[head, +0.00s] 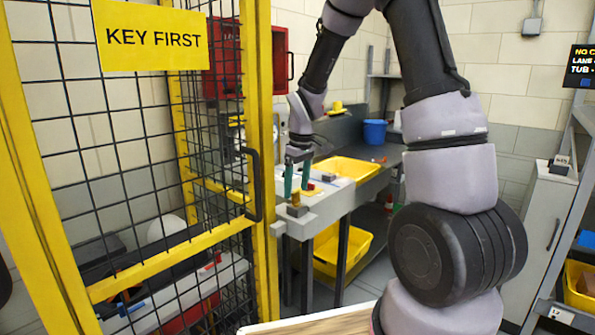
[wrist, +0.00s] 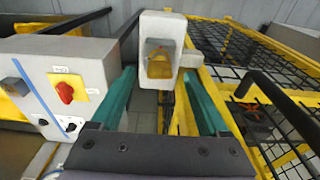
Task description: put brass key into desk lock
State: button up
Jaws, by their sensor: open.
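My gripper (head: 296,184) is open, with two teal fingers pointing down at the front end of the grey desk. In the wrist view the fingers (wrist: 159,76) stand apart with nothing clasped between them. Past their tips is a grey holder (wrist: 174,28) with a brass-yellow piece (wrist: 158,64) in its recess. That piece may be the brass key; its shape is unclear. In the head view a small brownish block (head: 297,210) sits just below the fingertips. A grey control box (wrist: 75,75) left of the fingers carries a red knob on a yellow plate. I cannot make out the desk lock for certain.
A yellow-framed mesh gate (head: 258,130) with a black handle and a "KEY FIRST" sign (head: 153,38) stands close left of my gripper. A yellow tray (head: 347,168) and a blue tub (head: 375,132) are farther back on the desk. A yellow bin (head: 342,250) sits underneath.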

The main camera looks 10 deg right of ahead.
aim_at(296, 191)
jog(key=shift+w+f, duration=0.15)
jog(key=shift+f, duration=1.35)
grip_shut()
jog(key=shift+r, duration=0.1)
jog(key=shift+r, duration=0.1)
jog(key=shift+a+r, duration=0.15)
jog(key=shift+r, duration=1.45)
jog(key=shift+r, duration=0.15)
jog(key=shift+r, duration=1.9)
jog(key=shift+w, duration=0.1)
